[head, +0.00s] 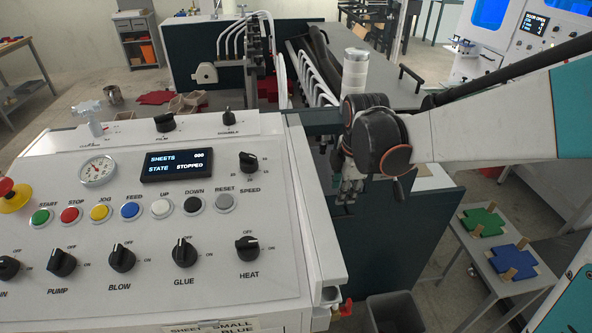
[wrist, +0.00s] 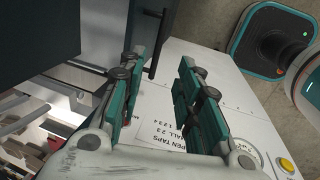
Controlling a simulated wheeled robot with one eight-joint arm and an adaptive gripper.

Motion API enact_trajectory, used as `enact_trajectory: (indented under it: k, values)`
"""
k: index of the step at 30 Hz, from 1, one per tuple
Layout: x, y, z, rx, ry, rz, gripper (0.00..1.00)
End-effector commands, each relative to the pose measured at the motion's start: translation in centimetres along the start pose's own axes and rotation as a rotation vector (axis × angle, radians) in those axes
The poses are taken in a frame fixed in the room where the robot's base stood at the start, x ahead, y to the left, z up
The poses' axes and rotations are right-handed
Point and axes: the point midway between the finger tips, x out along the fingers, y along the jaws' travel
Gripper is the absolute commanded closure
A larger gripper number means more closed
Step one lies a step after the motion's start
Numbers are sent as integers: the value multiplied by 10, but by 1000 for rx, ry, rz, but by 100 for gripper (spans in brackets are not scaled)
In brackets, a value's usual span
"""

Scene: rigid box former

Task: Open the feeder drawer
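My gripper (head: 347,192) hangs fingers-down beside the right edge of the white control console in the head view. In the wrist view its two teal fingers (wrist: 158,85) stand apart with nothing between them. A black bar handle (wrist: 158,42) shows beyond the fingertips in the wrist view, at the edge of a dark panel (wrist: 40,40); the fingers are apart from it. I cannot tell for sure whether this is the feeder drawer's handle. The drawer front is not clearly visible in the head view, where a dark teal machine side (head: 400,235) stands behind my gripper.
The console (head: 110,215) with knobs and buttons fills the lower left; its display reads STOPPED. A grey bin (head: 395,312) stands on the floor below. A side table (head: 495,260) with green and blue pieces is at right. White curved rods (head: 312,75) rise behind.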

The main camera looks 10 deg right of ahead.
Motion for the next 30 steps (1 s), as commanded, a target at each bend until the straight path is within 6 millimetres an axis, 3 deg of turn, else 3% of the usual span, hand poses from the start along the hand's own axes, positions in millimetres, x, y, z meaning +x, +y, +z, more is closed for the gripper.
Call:
enact_trajectory:
  k: [18, 24, 30]
  values:
    - [111, 0, 0, 3, 0, 1, 69]
    - [128, 0, 0, 3, 0, 1, 69]
    - [130, 0, 0, 3, 0, 1, 69]
